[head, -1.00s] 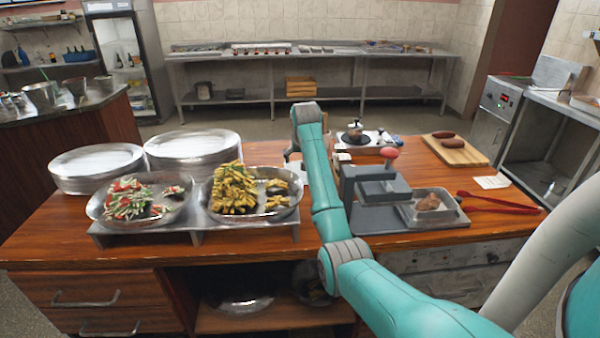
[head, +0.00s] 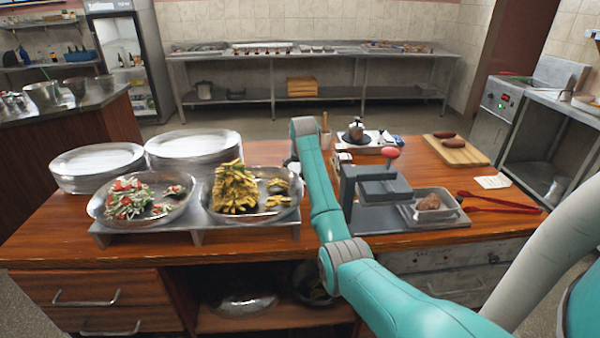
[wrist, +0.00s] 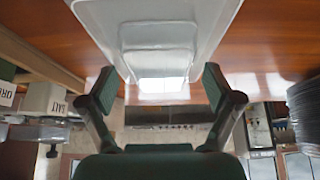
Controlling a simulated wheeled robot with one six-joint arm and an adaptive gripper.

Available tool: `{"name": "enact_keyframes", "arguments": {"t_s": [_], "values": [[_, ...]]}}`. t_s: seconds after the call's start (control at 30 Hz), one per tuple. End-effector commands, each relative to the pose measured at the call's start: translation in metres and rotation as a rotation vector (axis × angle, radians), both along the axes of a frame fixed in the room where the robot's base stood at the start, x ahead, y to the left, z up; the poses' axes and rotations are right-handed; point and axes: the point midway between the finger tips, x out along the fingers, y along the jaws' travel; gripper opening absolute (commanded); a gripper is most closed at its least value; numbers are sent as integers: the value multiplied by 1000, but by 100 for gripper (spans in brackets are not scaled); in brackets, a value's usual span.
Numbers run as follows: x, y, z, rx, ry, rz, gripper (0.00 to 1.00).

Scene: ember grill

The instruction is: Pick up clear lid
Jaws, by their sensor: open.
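A pale, translucent, stepped shape (wrist: 155,38), which looks like the clear lid, fills the top middle of the wrist view over the brown wooden surface. My gripper (wrist: 160,85) is open, with its two dark fingers spread apart. The lower edge of the pale shape shows between the fingertips, and nothing is clamped. I cannot tell whether the fingers touch it. In the head view, my arm hides the gripper and I cannot make out the lid.
Two food trays (head: 112,208) (head: 212,217) and stacked plates (head: 193,145) stand left of my arm. A grey press (head: 375,188), metal pan (head: 452,211) and red tongs (head: 500,206) are to its right. A salt box (wrist: 48,98) shows in the wrist view.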

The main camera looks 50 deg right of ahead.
Motion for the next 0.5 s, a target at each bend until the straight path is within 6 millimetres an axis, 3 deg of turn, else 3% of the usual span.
{"name": "enact_keyframes", "arguments": {"t_s": [0.5], "values": [[0, 0, -5, 1, 1, 0, 90]]}}
